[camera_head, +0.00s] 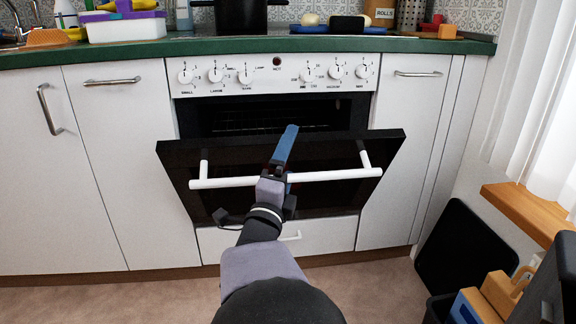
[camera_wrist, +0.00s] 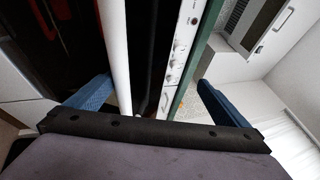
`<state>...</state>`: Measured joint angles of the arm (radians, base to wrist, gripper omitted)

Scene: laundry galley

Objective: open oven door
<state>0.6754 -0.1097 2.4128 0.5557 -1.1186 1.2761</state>
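The black oven door (camera_head: 228,158) is partly open. It leans out from its top edge, leaving a dark gap into the oven cavity (camera_head: 235,117). Its white bar handle (camera_head: 225,183) runs across the front. My gripper (camera_head: 287,160) is at the middle of the handle, one blue finger reaching above the bar over the door; the other finger is mostly hidden. In the wrist view my gripper (camera_wrist: 154,85) has its fingers wide apart. The handle (camera_wrist: 115,50) passes between them, close to the left finger, and I cannot tell whether they touch.
The white control panel (camera_head: 275,75) with several knobs is above the cavity. A green worktop (camera_head: 250,45) carries a pot (camera_head: 240,15) and other items. White cupboards (camera_head: 118,150) flank the oven. Boxes (camera_head: 495,295) and a black panel (camera_head: 465,245) stand at the right.

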